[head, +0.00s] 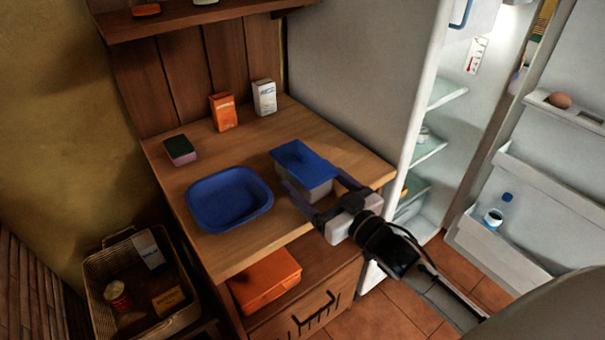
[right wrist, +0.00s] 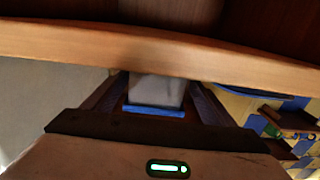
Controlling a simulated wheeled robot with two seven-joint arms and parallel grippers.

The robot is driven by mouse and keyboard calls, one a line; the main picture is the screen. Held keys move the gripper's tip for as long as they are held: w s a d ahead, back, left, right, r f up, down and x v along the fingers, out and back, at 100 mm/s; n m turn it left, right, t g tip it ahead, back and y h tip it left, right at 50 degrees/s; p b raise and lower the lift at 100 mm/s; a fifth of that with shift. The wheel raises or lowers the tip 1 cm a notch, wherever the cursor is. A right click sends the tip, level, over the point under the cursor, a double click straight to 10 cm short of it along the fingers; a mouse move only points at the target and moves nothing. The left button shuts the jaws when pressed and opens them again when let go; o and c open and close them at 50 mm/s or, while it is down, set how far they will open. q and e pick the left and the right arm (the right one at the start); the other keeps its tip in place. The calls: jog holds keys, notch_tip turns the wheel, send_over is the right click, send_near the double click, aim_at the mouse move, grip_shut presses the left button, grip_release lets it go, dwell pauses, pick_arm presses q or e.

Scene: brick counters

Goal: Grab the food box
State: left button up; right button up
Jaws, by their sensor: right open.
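The food box (head: 316,187) is a pale, translucent container with a blue lid (head: 299,157). It stands upright on the wooden counter (head: 262,245), right of a blue basin (head: 229,199). My right gripper (head: 311,178) is open, with one finger along each side of the near end of the box. In the right wrist view the box (right wrist: 155,91) shows between the two fingers (right wrist: 160,82), with gaps beside it, and its blue lid edge lies below it. Contact with the fingers cannot be made out. My left gripper is in neither view.
An orange box (head: 223,112), a white carton (head: 264,97) and a sponge (head: 180,150) stand at the back of the counter. An open fridge (head: 408,130) borders it on the right. An orange container (head: 265,279) sits on the shelf below. A basket (head: 100,285) stands lower left.

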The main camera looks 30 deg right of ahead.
aim_at(303, 168)
jog(key=w, duration=0.4)
jog(key=shift+w+r, duration=0.1)
jog(key=shift+r, duration=0.1)
jog(key=c, duration=1.2)
